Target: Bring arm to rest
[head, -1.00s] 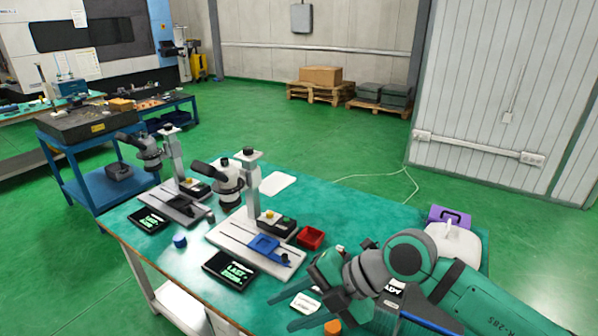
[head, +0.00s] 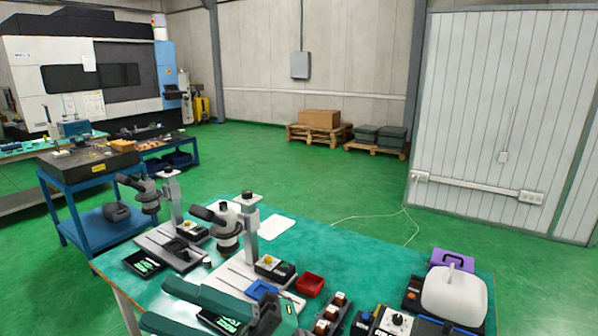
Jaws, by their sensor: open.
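My gripper (head: 157,301) is at the bottom of the head view. Its two dark green fingers point left and stand apart, with nothing seen between them. They show in front of the near edge of the green-topped table (head: 360,254) and partly cover a black display with green writing. Most of my arm is below the picture's edge and hidden.
Two microscopes (head: 229,233) stand on the table, with a red bin (head: 310,284) and a blue tray (head: 262,289) by the nearer one. A white container (head: 453,293) and purple case (head: 452,260) are at right. The table's far middle is clear.

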